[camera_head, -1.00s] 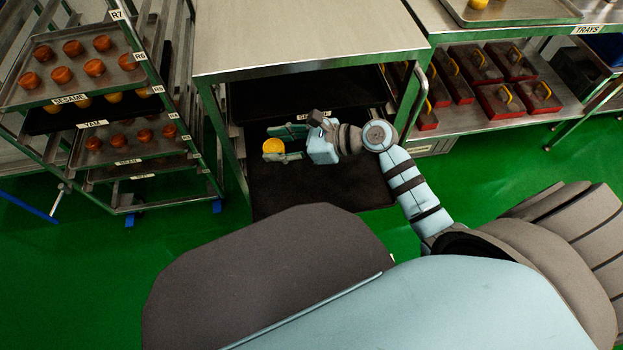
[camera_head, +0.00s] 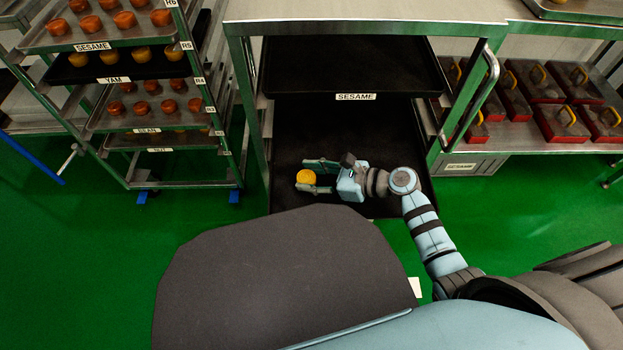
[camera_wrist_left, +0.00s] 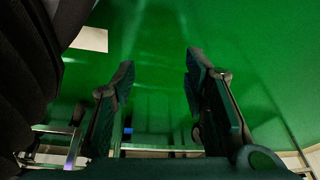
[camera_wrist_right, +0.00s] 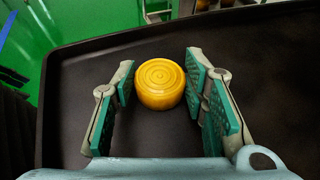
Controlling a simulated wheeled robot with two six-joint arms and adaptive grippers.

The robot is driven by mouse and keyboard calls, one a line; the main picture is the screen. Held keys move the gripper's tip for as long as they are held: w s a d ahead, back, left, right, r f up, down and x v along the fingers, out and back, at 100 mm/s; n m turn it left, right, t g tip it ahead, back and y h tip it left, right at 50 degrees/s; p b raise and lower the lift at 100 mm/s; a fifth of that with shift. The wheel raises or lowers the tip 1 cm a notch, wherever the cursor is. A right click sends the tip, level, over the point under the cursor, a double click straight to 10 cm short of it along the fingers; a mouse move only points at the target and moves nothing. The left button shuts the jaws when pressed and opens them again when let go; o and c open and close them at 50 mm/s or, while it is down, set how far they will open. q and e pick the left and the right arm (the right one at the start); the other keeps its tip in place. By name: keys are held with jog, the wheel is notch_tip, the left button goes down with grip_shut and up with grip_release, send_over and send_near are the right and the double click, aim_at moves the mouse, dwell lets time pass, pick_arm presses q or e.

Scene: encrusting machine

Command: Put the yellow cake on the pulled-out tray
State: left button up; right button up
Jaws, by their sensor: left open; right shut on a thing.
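The yellow cake (camera_head: 306,177) is round, with ring marks on top in the right wrist view (camera_wrist_right: 160,84). My right gripper (camera_head: 307,178) is shut on it, a finger on each side. The cake is over the left part of the black pulled-out tray (camera_head: 310,130), which also shows in the right wrist view (camera_wrist_right: 85,75). I cannot tell whether the cake touches the tray. My arm and gripper hide part of the tray's right side. My left gripper (camera_wrist_left: 160,75) is open and empty above the green floor, seen only in the left wrist view.
A black tray labelled SESAME (camera_head: 355,85) sits just above the pulled-out one, under the metal tabletop (camera_head: 370,10). A rack (camera_head: 120,180) with cake trays stands at left. Red boxes (camera_head: 560,120) sit on a shelf at right.

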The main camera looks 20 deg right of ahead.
jog(key=shift+f, duration=0.1)
pick_arm(q)
jog(key=shift+r, duration=0.15)
pick_arm(e)
jog(key=o, duration=1.1)
jog(key=shift+r, duration=0.2)
jog(key=p+v, duration=0.3)
jog(key=v, duration=0.3)
jog(key=shift+r, duration=0.2)
jog(key=p+v, duration=0.1)
jog(key=v, duration=0.4)
jog(key=shift+s+d+p, duration=0.15)
jog(key=shift+p, duration=0.15)
jog(key=shift+s+d, duration=0.15)
jog(key=shift+d, duration=0.05)
pick_arm(q)
jog(key=s+a+f, duration=0.1)
jog(key=s+f, duration=0.2)
jog(key=s, duration=0.2)
jog(key=shift+s+a+f, duration=0.25)
jog(key=shift+s+a, duration=0.1)
jog(key=shift+a, duration=0.05)
